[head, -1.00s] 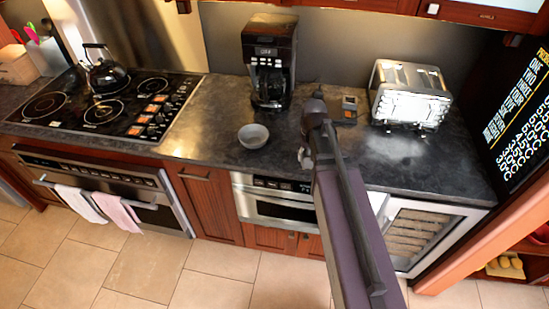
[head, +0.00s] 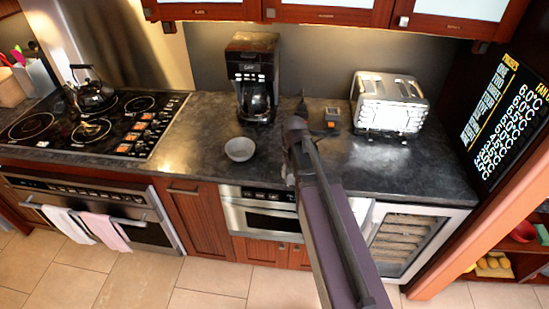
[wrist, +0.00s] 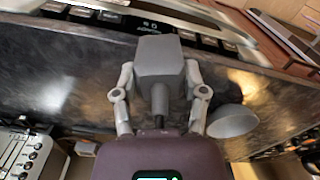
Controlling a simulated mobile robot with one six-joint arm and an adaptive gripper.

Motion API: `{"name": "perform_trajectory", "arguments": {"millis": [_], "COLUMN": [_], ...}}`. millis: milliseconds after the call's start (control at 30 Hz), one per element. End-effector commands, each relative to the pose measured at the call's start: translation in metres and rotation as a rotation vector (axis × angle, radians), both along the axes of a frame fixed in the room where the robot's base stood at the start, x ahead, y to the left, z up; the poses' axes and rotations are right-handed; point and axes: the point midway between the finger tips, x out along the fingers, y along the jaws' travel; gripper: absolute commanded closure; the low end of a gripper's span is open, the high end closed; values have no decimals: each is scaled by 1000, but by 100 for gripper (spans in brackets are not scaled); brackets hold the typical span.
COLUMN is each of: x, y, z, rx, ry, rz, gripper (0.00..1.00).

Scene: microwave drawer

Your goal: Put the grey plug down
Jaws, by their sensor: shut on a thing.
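The grey plug (wrist: 160,62) is a blocky grey piece with a narrower stem, held between the two fingers of my gripper (wrist: 160,72) in the wrist view. The fingers are shut on its sides. Behind it lie the dark countertop (wrist: 50,75) and its front edge. In the head view my gripper (head: 290,174) is near the counter's front edge, mostly hidden by my arm, and I cannot make out the plug there. I cannot tell whether the plug touches the counter.
A grey bowl (head: 240,149) stands on the counter to the left of my gripper. A coffee maker (head: 252,80) is behind it, a toaster (head: 389,102) to the right, and a small dark device (head: 332,117) beside the toaster. The microwave drawer (head: 262,217) is below.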

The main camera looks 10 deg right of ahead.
Motion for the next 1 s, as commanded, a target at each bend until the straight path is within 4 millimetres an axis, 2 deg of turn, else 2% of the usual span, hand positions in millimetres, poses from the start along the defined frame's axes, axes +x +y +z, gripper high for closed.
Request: {"name": "perform_trajectory", "arguments": {"millis": [400,867,1000], "x": [37,40,48], "y": [-8,-8,-7], "z": [-3,-4,-5], "rx": [1,1,1], "ry": [0,0,-1], "rz": [-260,-299,-298], "gripper": [95,95,95]}}
